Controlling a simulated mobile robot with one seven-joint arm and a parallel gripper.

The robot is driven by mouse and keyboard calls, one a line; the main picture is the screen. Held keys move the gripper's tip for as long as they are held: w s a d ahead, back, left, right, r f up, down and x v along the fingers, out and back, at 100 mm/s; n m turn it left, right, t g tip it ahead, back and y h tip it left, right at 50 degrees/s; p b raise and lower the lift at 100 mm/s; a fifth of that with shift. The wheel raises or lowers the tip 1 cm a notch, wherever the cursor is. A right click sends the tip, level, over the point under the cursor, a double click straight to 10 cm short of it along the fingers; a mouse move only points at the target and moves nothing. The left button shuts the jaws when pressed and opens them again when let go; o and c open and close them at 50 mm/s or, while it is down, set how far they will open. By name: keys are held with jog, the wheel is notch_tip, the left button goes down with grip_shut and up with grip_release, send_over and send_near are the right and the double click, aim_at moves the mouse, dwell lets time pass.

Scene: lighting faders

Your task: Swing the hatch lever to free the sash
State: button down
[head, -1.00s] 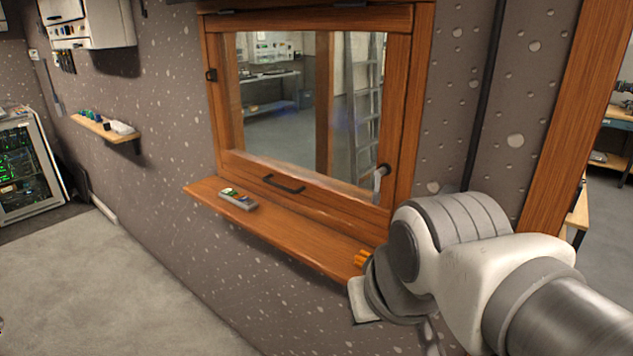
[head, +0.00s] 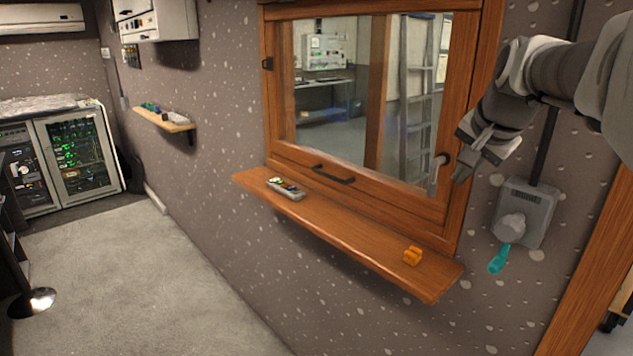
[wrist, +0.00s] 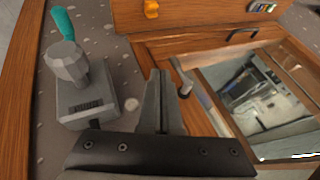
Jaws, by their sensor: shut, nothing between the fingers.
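The hatch is a wood-framed window. Its sash (head: 390,188) looks closed in the frame, with a black pull handle (head: 333,174) on its lower rail. A small lever (head: 434,178) with a dark pivot and a pale grey handle hangs down at the sash's lower right. In the wrist view the lever (wrist: 184,80) lies just right of my fingertips. My gripper (head: 461,176) is shut and empty, pointing down beside the lever, over the right side of the frame. In the wrist view the gripper (wrist: 160,73) appears apart from the lever; exact depth is unclear.
A grey wall box (head: 535,205) with a faceted knob and teal handle (head: 500,258) is right of the hatch. The wooden sill (head: 350,232) juts out below, holding an orange item (head: 412,256) and a small grey device (head: 285,189).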

aim_at(436, 176)
jog(key=d, duration=0.2)
jog(key=shift+d+m, duration=0.3)
jog(key=shift+d, duration=0.1)
jog(key=w+f+p, duration=0.1)
jog(key=w+f, duration=0.7)
jog(key=w, duration=0.1)
jog(key=shift+w+a, duration=0.25)
jog(key=shift+a, duration=0.1)
jog(key=shift+f+b, duration=0.15)
jog(key=shift+b, duration=0.4)
